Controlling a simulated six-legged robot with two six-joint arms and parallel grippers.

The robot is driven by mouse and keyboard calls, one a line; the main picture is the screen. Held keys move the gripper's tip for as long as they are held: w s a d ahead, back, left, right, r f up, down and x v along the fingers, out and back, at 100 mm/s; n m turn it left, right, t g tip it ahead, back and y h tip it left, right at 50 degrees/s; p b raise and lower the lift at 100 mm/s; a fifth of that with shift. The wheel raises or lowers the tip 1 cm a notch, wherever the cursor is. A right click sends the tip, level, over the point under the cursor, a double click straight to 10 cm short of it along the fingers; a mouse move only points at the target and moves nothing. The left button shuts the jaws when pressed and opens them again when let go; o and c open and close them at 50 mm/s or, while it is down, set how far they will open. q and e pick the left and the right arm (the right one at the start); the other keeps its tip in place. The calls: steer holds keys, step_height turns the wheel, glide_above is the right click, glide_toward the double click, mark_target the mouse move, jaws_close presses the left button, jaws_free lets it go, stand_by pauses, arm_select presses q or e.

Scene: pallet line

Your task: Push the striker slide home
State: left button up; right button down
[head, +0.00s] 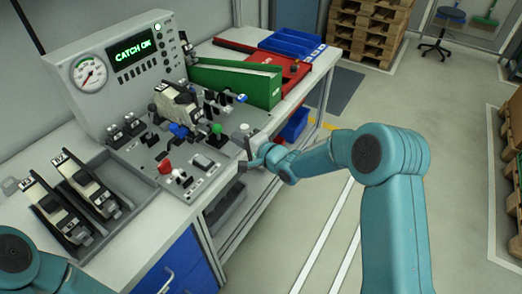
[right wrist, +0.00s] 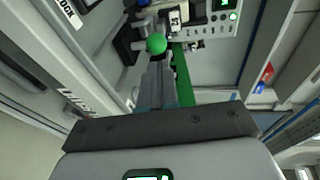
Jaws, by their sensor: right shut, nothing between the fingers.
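The test fixture plate (head: 150,150) carries a cream and black latch unit (head: 178,104). A green ball knob (head: 216,128) stands near the plate's right side; it also shows in the right wrist view (right wrist: 156,43). I cannot tell for sure which part is the striker slide; the green knob may be its handle. My right gripper (head: 246,162) is shut and empty at the plate's right edge. In the right wrist view its fingers (right wrist: 158,82) point toward the green knob, just short of it in the picture; contact is not clear. My left gripper is out of view.
A gauge panel (head: 118,68) reading "CATCH OK" stands behind the fixture. Two latch units (head: 85,185) lie in a grey tray at left. A red knob (head: 165,167) and blue part (head: 178,131) are on the plate. A green bin (head: 235,84) stands behind it.

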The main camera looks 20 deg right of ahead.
steer(key=b+v, duration=0.1)
steer(key=v, duration=0.6)
steer(key=shift+f, duration=0.2)
steer(key=shift+s+r, duration=0.1)
steer(key=shift+s, duration=0.1)
steer(key=s+a+f+g+h, duration=0.1)
steer(key=s+a+f+g, duration=0.3)
steer(key=f, duration=0.5)
steer(key=s+a+f+g, duration=0.1)
steer(key=s+a+f, duration=0.1)
steer(key=s+f, duration=0.6)
steer(key=s+f+n+g+h, duration=0.1)
steer(key=s+f+n+g, duration=0.3)
steer(key=s, duration=0.5)
steer(key=s+f+n+g+h, duration=0.1)
steer(key=s+f+n+g, duration=0.3)
steer(key=s, duration=0.6)
step_height(320, 180, down, 2)
steer(key=n, duration=0.2)
steer(key=shift+f+n+g, duration=0.2)
steer(key=shift+n+g, duration=0.1)
